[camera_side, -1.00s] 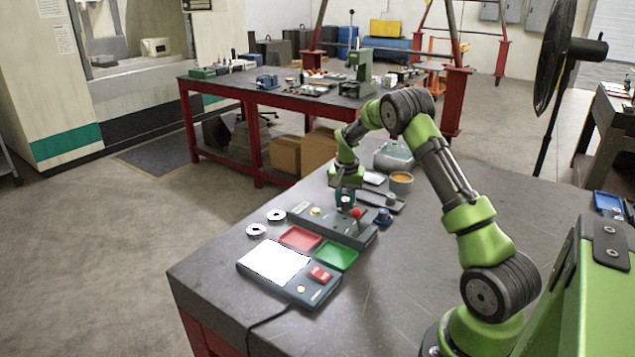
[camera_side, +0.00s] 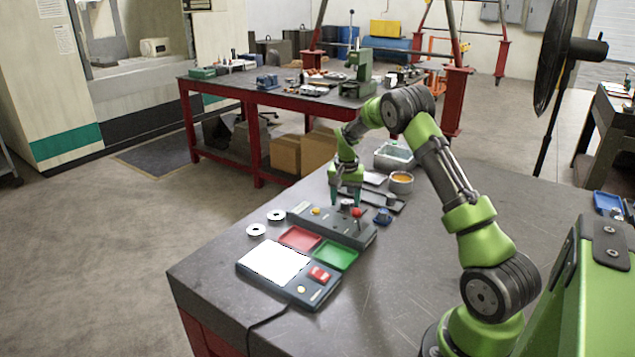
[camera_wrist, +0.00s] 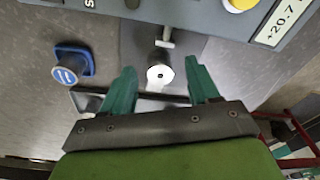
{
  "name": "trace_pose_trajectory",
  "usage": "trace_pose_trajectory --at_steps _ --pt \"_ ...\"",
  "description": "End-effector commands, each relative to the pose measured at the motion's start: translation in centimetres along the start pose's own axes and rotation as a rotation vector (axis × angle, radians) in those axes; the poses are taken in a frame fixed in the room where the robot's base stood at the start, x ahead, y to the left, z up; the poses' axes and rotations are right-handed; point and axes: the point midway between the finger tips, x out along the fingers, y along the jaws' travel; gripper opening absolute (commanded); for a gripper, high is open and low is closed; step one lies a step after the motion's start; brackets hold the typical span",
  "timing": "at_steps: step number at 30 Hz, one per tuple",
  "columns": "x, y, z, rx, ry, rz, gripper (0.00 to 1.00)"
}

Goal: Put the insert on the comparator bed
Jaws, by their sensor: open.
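The insert is a short grey cylinder with a bright, holed top (camera_wrist: 160,75), upright between my fingers in the wrist view. It appears to stand on the comparator bed (camera_wrist: 135,35), a dark strip jutting from the grey comparator (camera_wrist: 195,12); its foot is partly hidden. It also shows small in the side view (camera_side: 346,203), behind the comparator (camera_side: 325,225). My gripper (camera_side: 346,200) is open, with a teal finger on each side of the insert and visible gaps in the wrist view (camera_wrist: 162,72). A T-shaped probe (camera_wrist: 165,40) is close to the insert.
A blue knobbed item (camera_wrist: 72,65) sits beside the bed. A red tray (camera_side: 300,238), a green tray (camera_side: 336,255) and a white-topped box (camera_side: 273,262) lie in front. A cup of orange stuff (camera_side: 401,182) stands behind.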

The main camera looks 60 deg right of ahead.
Motion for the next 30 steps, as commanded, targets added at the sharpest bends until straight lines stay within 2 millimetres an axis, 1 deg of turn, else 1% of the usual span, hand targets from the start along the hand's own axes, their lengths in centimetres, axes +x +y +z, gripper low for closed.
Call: trace_pose_trajectory --at_steps 5,12,18,21,24,30 --pt "-3.6 -0.1 -0.1 0.000 0.005 -0.004 0.60" --pt "-9.6 -0.1 -0.1 -0.001 0.005 -0.005 0.60" --pt "-13.7 0.0 -0.1 0.001 0.005 -0.003 0.60" --pt "-14.9 0.0 0.0 0.000 0.004 -0.002 0.60" --pt "-15.7 0.0 0.0 -0.001 0.003 -0.002 0.60" --pt "-16.1 0.0 0.0 0.000 0.001 -0.001 0.60"
